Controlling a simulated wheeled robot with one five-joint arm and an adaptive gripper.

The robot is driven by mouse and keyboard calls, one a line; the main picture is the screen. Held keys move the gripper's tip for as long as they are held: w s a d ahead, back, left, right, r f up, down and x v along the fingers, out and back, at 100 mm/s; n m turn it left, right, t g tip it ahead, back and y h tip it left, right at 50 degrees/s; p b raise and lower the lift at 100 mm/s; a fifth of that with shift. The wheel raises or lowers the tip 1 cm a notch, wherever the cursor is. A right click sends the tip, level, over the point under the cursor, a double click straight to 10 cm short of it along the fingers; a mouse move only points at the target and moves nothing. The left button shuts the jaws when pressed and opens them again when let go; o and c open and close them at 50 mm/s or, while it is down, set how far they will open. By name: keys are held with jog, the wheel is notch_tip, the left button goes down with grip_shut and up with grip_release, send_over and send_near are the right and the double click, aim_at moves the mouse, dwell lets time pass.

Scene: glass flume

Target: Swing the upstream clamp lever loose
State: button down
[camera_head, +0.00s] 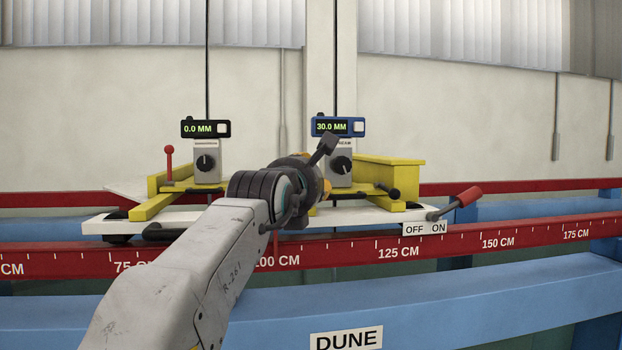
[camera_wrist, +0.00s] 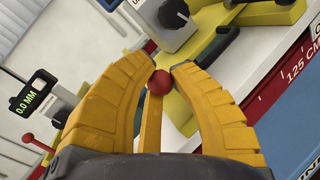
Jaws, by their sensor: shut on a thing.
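A red ball knob (camera_wrist: 160,82), the top of a clamp lever, sits between the tips of my gripper (camera_wrist: 164,72) in the wrist view. The two yellow fingers are closed in on it from both sides. Its stem is mostly hidden. In the head view my gripper (camera_head: 322,186) shows only as bits of orange behind my wrist, and the held knob is hidden there. A second red-knobbed lever (camera_head: 168,163) stands upright and untouched beside the left gauge; it also shows in the wrist view (camera_wrist: 28,138). No label tells which lever is upstream.
The left gauge (camera_head: 205,128) reads 0.0 MM, the right gauge (camera_head: 337,126) 30.0 MM. Both stand on yellow mounts on a white carriage (camera_head: 385,217) above a red scaled rail (camera_head: 350,250). A red-handled lever (camera_head: 463,199) rises at right by an OFF/ON label (camera_head: 425,228).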

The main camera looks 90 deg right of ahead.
jog(key=shift+f, duration=0.1)
jog(key=f+b, duration=0.1)
jog(key=b, duration=0.3)
jog(key=shift+a+f+h, duration=0.1)
jog(key=shift+h, duration=0.3)
jog(key=shift+f+m+g+h+b, duration=0.3)
jog(key=shift+m+h+b, duration=0.1)
jog(key=shift+b, duration=0.65)
jog(key=shift+a+b, duration=0.1)
jog(key=shift+b, duration=0.7)
jog(key=shift+s+h, duration=0.1)
jog(key=shift+h, duration=0.3)
jog(key=shift+r, duration=0.1)
jog(key=c, duration=1.1)
grip_release()
jog(key=shift+o, duration=0.2)
jog(key=shift+a, duration=0.15)
